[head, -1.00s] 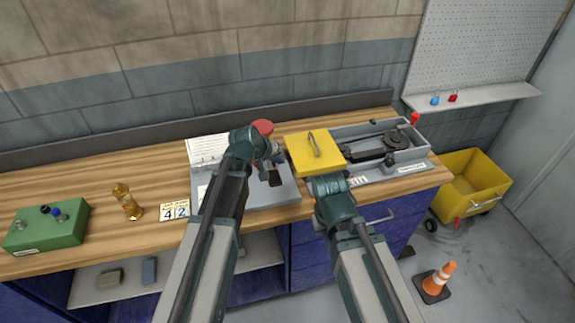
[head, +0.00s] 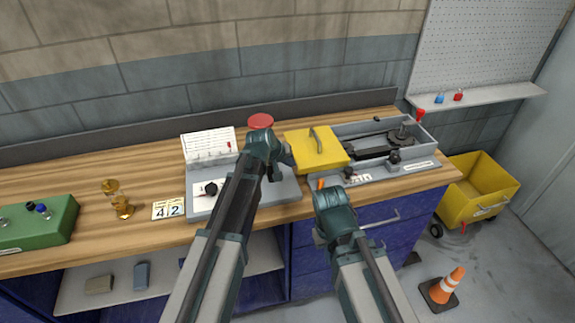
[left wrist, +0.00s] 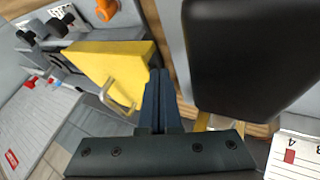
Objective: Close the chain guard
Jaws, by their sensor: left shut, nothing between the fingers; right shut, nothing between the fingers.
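The chain guard (head: 312,152) is a yellow cover with a bar handle, over the left part of a long grey housing (head: 425,160). The housing's right part is uncovered and shows a dark chain run and sprocket (head: 402,134). My left gripper (head: 289,158) is shut and empty at the guard's left side. In the left wrist view its fingers (left wrist: 158,95) are beside the yellow guard (left wrist: 108,68); whether they touch it I cannot tell. My right gripper (head: 323,196) is shut, low in front of the guard, its fingertips largely hidden.
A grey panel (head: 203,207) with a red button (head: 261,121) lies behind my left arm. A 4-2 number card (head: 168,209), brass piece (head: 120,203) and green box (head: 45,228) stand left. A yellow cart (head: 485,195) and cone (head: 443,287) are on the floor.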

